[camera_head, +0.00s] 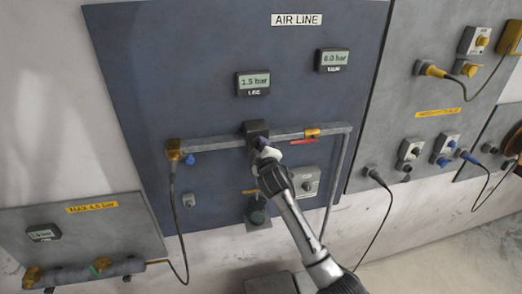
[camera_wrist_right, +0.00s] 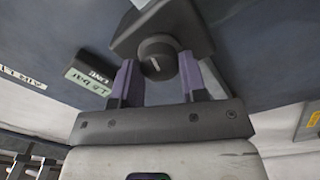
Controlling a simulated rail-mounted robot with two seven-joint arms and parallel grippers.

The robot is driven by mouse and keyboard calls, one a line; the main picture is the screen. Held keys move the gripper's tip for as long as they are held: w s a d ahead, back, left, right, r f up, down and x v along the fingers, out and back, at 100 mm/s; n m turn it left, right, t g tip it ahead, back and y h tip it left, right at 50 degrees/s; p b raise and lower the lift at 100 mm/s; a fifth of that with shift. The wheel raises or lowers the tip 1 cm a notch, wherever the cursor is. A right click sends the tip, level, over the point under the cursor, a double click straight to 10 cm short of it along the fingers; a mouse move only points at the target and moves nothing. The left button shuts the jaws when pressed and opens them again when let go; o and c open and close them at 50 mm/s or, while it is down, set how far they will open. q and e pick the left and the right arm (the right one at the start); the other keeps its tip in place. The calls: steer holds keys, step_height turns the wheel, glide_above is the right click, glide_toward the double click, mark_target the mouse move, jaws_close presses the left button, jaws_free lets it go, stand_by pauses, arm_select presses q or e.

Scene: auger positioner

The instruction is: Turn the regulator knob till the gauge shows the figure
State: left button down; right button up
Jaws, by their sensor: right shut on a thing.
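The regulator (camera_head: 256,129) is a dark block in the pipe on the blue-grey AIR LINE panel. Its round dark knob (camera_wrist_right: 156,57) has a pale index mark and shows between my fingers in the right wrist view. My right gripper (camera_head: 263,147) is shut on the knob, with one finger on each side (camera_wrist_right: 158,78). In the head view the gripper hides the knob. The line gauge (camera_head: 253,83) above the regulator seems to read 1.5 bar. A second gauge (camera_head: 332,60), higher and to the right, seems to read 6.0 bar. My left gripper is out of view.
A red-handled valve (camera_head: 303,141) sits on the pipe right of the regulator. A grey switch box (camera_head: 306,181) is below it. At lower left, a panel labelled MAX 4.5 bar (camera_head: 92,207) carries a small display (camera_head: 44,233). Hanging cables run at both sides.

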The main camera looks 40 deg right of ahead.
steer(key=shift+m, duration=1.6)
steer(key=o, duration=0.9)
steer(key=shift+s+a, duration=0.1)
steer(key=b+v, duration=0.2)
steer(key=v, duration=1.1)
steer(key=shift+s+a+b, duration=0.2)
steer(key=shift+s+b, duration=0.05)
steer(key=shift+b, duration=0.05)
